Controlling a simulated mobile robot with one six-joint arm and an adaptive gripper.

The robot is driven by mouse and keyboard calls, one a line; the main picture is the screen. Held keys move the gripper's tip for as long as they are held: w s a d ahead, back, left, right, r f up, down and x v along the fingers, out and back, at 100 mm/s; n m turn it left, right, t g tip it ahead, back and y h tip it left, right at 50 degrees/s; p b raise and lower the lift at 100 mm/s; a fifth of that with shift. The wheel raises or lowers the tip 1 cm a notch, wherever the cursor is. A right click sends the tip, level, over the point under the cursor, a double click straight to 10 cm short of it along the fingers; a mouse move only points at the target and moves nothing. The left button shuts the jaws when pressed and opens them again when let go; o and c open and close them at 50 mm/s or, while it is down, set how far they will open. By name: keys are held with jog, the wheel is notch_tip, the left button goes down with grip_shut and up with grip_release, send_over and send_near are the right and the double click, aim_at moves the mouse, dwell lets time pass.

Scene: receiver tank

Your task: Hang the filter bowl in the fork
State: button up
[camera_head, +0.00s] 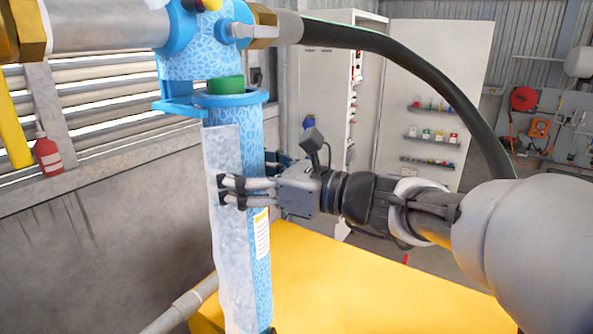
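The filter bowl (252,281) is a tall blue mottled cylinder with a wide collar and a yellow-and-white label. It stands roughly upright under the blue filter head (196,55). A green filter element (226,85) shows between head and collar. A flat blue bracket (180,107), seemingly the fork, sticks out left of the collar; whether the collar rests in it cannot be told. My gripper (238,180) comes from the right and is closed around the bowl below the collar. Its near fingers cross the front; the far finger is mostly hidden behind the bowl.
A pale mottled strip (222,255) covers the bowl's left front. Brass-fitted pipes and a black hose (430,75) run above. A yellow surface (340,285) lies below right. A red bottle (47,154) stands on the wall ledge. White cabinets are behind my arm.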

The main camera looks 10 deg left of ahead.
jog(key=shift+w+a+r, duration=0.15)
jog(key=shift+a+r, duration=0.05)
jog(key=shift+a, duration=0.3)
jog(key=shift+w+a+r, duration=0.15)
jog(key=shift+a, duration=0.3)
jog(key=shift+w+a, duration=0.15)
jog(key=shift+a, duration=0.15)
jog(key=shift+w+p+x, duration=0.2)
jog(key=shift+p+x, duration=0.1)
jog(key=shift+x, duration=1.3)
jog(key=shift+f+b, duration=0.35)
jog(key=shift+f, duration=0.05)
dwell(0.8)
jog(key=o, duration=1.4)
jog(key=shift+o, duration=2.6)
jog(key=shift+f, duration=0.2)
